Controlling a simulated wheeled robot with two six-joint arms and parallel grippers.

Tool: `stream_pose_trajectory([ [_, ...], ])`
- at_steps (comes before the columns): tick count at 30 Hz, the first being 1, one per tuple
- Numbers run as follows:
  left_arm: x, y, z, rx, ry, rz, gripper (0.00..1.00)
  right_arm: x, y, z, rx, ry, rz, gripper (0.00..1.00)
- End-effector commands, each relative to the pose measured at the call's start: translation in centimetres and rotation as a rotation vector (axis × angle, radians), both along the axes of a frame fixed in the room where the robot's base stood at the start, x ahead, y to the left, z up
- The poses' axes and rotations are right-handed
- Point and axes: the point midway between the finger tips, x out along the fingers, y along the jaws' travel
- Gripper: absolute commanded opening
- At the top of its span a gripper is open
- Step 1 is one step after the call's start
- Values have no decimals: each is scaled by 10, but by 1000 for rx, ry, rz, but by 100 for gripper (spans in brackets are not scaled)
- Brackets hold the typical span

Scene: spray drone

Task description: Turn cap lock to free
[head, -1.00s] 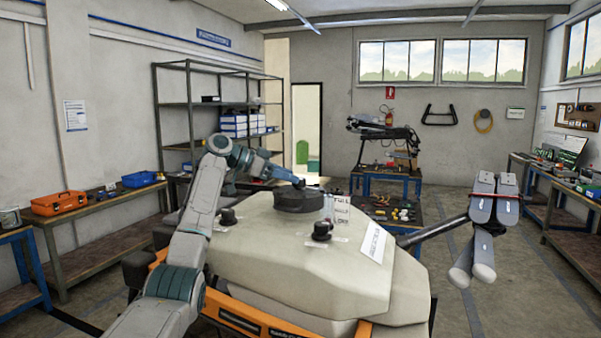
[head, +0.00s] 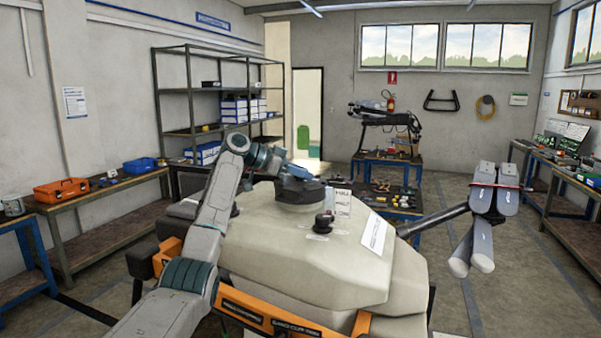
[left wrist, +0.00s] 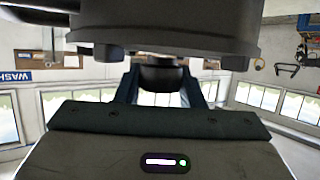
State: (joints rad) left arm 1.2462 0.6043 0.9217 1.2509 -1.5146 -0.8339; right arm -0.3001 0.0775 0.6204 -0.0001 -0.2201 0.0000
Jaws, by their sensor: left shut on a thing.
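The cream tank of the drone (head: 290,260) fills the middle of the head view. Its wide black cap (head: 298,196) sits on top. My left gripper (head: 306,177) reaches in from the left, at the cap's upper side. In the left wrist view the black cap (left wrist: 165,30) shows close, across the top. My left gripper (left wrist: 160,88) is shut on a dark round knob (left wrist: 162,76) at the cap, one finger on each side. I take this knob for the cap lock; its turn position cannot be read. My right gripper is not in view.
A black knob (head: 322,223), a level plate with lettering (head: 341,200) and a white label (head: 374,232) are on the tank. Folded drone arms (head: 485,205) stick out right. Benches line both walls; a tool table (head: 390,198) stands behind.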

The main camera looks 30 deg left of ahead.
Motion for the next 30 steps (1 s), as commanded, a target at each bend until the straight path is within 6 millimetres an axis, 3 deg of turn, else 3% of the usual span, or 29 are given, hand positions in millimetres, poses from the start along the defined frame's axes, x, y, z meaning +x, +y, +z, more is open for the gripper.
stream_pose_trajectory([
  [7,0,0,-2,5,-6,105,12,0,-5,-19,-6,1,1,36],
  [17,0,0,2,2,-5,127,12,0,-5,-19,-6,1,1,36],
  [18,0,0,2,2,-5,127,41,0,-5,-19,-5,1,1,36],
  [21,0,0,2,2,-4,126,57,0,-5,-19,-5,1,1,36],
  [30,-1,1,1,2,-4,126,57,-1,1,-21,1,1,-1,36],
])
